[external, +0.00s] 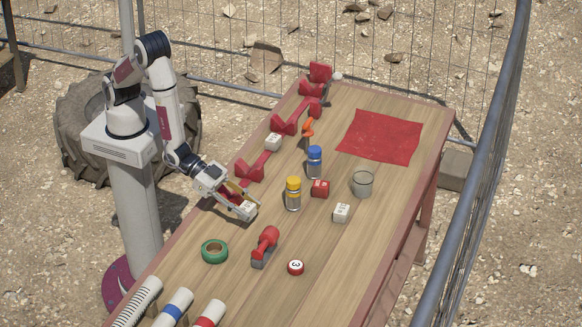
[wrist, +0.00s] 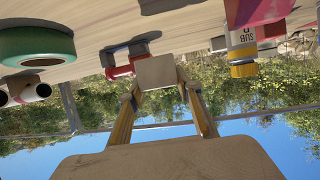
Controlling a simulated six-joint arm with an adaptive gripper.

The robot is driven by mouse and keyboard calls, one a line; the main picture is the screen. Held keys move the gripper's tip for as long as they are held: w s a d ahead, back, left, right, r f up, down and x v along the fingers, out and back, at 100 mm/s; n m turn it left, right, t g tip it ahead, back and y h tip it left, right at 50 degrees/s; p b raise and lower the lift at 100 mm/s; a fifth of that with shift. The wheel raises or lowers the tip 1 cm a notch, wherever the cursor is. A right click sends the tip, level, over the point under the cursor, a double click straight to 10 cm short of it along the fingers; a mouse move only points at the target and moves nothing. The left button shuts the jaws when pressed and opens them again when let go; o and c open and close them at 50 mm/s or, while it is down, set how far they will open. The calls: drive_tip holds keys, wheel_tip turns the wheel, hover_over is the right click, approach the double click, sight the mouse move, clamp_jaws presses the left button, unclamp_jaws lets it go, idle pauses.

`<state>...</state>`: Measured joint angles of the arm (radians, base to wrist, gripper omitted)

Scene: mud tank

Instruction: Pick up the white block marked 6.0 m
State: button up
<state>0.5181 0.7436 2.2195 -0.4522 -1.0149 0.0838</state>
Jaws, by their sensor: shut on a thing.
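My gripper (external: 238,204) is low over the left edge of the wooden table (external: 320,285), shut on a white block (external: 249,211). In the wrist view the block (wrist: 157,72) sits between the two fingertips, its near face plain and shaded. Its marking is too small to read in the external view. I cannot tell whether it touches the table. Two other white blocks show dark marks I cannot read: one (external: 273,142) by the red holders, one (external: 341,212) right of centre.
Near the gripper are a yellow-capped bottle (external: 293,194), a green tape roll (external: 214,251) and a red-handled tool (external: 266,243). A blue-capped bottle (external: 314,161), red block (external: 320,188), glass (external: 362,184) and red cloth (external: 381,136) lie farther back.

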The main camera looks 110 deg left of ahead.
sight(246, 207)
drive_tip(key=shift+r, duration=2.3)
